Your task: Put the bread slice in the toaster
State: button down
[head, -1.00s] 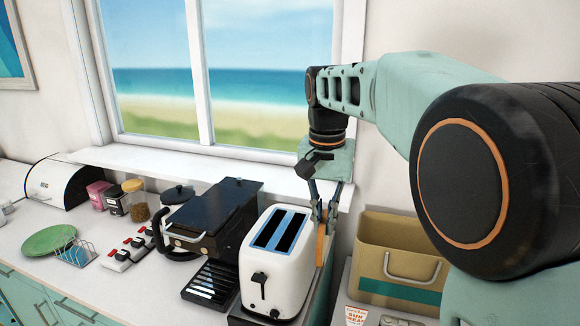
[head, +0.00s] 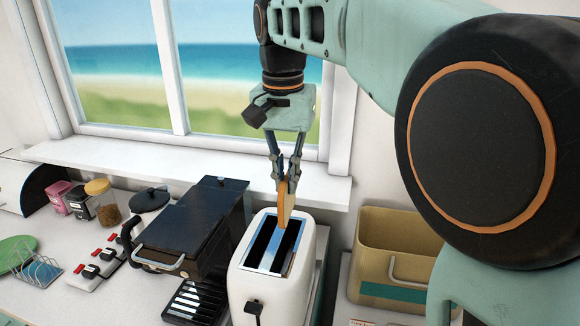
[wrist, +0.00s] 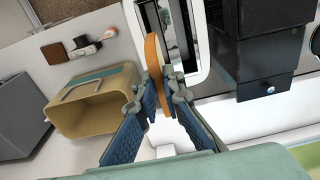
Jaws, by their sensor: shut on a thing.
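The bread slice (head: 286,203) is held upright and edge-on in my gripper (head: 287,182), which is shut on it. In the head view the slice is over the far end of the white toaster (head: 246,290), in front of its right slot. The toaster's two dark slots face up. In the wrist view the slice (wrist: 154,65) stands between the blue fingers of my gripper (wrist: 164,92), with part of the toaster (wrist: 196,45) beyond it. I cannot tell whether its lower edge touches the toaster or enters the slot.
A dark coffee machine (head: 190,225) stands close left of the toaster. A tan bin with a handle (head: 400,245) is to the right. Jars, a toast rack (head: 38,270) and a green plate (head: 14,250) lie farther left. The window sill (head: 190,172) runs behind.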

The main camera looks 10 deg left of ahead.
aim_at(287, 204)
jog(key=shift+s+f+b, duration=0.1)
jog(key=shift+f+b, duration=0.45)
notch_tip(287, 204, down, 5)
jog(key=b, duration=0.4)
jog(key=shift+r, duration=0.2)
notch_tip(287, 204, down, 6)
jog(key=b, duration=0.4)
jog(key=shift+f, duration=0.1)
jog(key=c, duration=2)
grip_release()
jog(key=shift+o, duration=0.5)
jog(key=o, duration=0.4)
